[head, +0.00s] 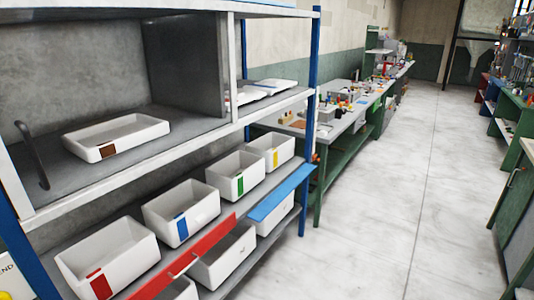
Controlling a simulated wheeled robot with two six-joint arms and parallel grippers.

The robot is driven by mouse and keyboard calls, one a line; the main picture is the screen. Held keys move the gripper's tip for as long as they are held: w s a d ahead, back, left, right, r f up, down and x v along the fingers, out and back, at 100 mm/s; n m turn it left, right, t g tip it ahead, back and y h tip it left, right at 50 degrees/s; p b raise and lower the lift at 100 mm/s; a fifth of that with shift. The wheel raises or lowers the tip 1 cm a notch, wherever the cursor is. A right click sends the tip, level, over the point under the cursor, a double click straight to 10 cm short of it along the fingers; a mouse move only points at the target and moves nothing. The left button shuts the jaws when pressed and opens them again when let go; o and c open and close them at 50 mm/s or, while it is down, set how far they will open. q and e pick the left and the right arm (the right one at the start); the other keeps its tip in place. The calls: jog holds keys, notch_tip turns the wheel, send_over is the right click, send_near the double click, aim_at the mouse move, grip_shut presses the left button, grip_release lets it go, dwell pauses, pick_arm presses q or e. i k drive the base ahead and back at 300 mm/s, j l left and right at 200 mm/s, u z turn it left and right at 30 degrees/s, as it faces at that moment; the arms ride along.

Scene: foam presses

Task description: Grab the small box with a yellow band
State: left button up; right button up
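A small white box with a yellow band (261,156) stands at the far end of a row of white boxes on the lower shelf, close to the blue rack post. Its front with the yellow band faces the aisle, and it looks smaller than the nearer boxes. Neither of my grippers shows in the head view.
Nearer boxes have a green band (231,186), a blue band (169,230) and a red band (127,276). A red strip (189,258) and a blue strip (281,192) lie along the shelf front. A white tray (135,141) sits above. The aisle floor (385,220) is clear.

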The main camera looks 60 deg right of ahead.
aim_at(276, 149)
jog(key=z, duration=2.05)
jog(key=i+l, duration=0.25)
jog(key=i, duration=0.3)
jog(key=i+l+u, duration=0.1)
jog(key=i, duration=0.4)
jog(key=i+l, duration=0.4)
jog(key=i, duration=0.15)
jog(key=i+l, duration=0.3)
jog(key=i, duration=0.25)
jog(key=i+l+u, duration=0.1)
jog(key=i+l, duration=0.15)
jog(key=i, duration=0.25)
jog(key=i+l, duration=0.35)
jog(key=i, duration=0.15)
jog(key=i+j+u, duration=0.05)
